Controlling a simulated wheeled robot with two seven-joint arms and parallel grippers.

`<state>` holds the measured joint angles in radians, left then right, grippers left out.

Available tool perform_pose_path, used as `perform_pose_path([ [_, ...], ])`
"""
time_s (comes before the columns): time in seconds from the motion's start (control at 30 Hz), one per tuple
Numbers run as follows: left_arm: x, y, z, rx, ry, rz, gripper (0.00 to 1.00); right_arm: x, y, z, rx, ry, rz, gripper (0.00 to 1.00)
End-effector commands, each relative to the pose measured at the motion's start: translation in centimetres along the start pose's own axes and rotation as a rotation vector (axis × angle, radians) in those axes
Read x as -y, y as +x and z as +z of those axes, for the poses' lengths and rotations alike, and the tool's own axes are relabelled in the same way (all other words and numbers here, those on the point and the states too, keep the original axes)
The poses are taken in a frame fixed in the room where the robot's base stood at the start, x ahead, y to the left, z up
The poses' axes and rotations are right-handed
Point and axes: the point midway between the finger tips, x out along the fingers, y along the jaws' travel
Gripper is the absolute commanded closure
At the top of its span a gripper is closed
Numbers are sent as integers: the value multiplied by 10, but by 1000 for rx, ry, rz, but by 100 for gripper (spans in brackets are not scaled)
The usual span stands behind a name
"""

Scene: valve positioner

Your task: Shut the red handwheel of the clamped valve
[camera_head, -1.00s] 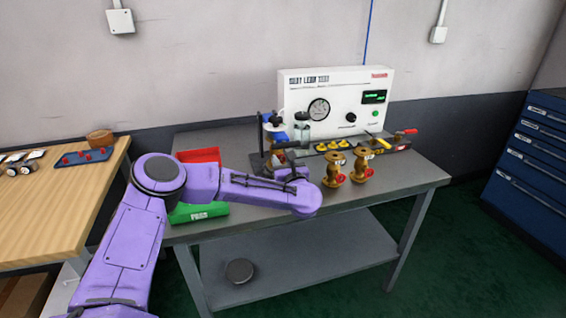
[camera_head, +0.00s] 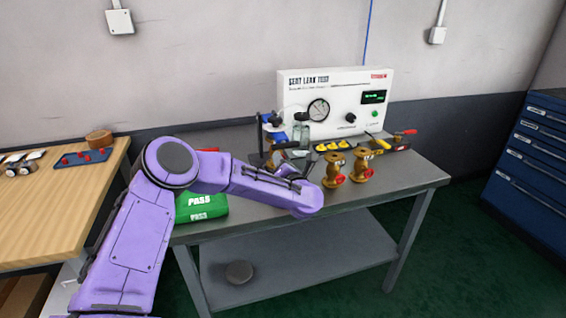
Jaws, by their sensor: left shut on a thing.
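The clamped valve (camera_head: 286,145) shows as a small brownish part at the clamp stand, left of the tester's front. Its red handwheel is not visible, hidden behind my purple left arm and gripper. My left gripper (camera_head: 279,160) is at this valve, shut on what appears to be its handwheel; the fingertips are too small and covered to make out clearly. Two loose brass valves with red handwheels, one on the left (camera_head: 334,169) and one on the right (camera_head: 362,165), stand upright on the grey bench, right of the gripper. My right gripper is not in view.
A white seat leak tester (camera_head: 335,100) stands at the back of the grey bench (camera_head: 405,180). A green PASS bin (camera_head: 201,207) is at the bench's left, partly behind my arm. Tools and yellow parts (camera_head: 331,146) lie before the tester. The bench's right front is clear.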

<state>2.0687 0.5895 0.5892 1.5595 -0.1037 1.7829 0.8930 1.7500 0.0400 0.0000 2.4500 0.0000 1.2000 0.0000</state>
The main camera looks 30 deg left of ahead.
Motion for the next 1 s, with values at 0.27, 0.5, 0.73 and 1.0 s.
perform_pose_path([
  [0.27,1,-1,0,-1,98,-1,95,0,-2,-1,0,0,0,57],
  [0.5,1,-1,-1,-1,123,-1,95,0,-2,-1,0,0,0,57],
  [0.73,1,-1,-1,-2,123,-2,95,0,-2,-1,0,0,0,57],
  [1.0,1,-1,-1,-1,121,-1,39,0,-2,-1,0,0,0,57],
])
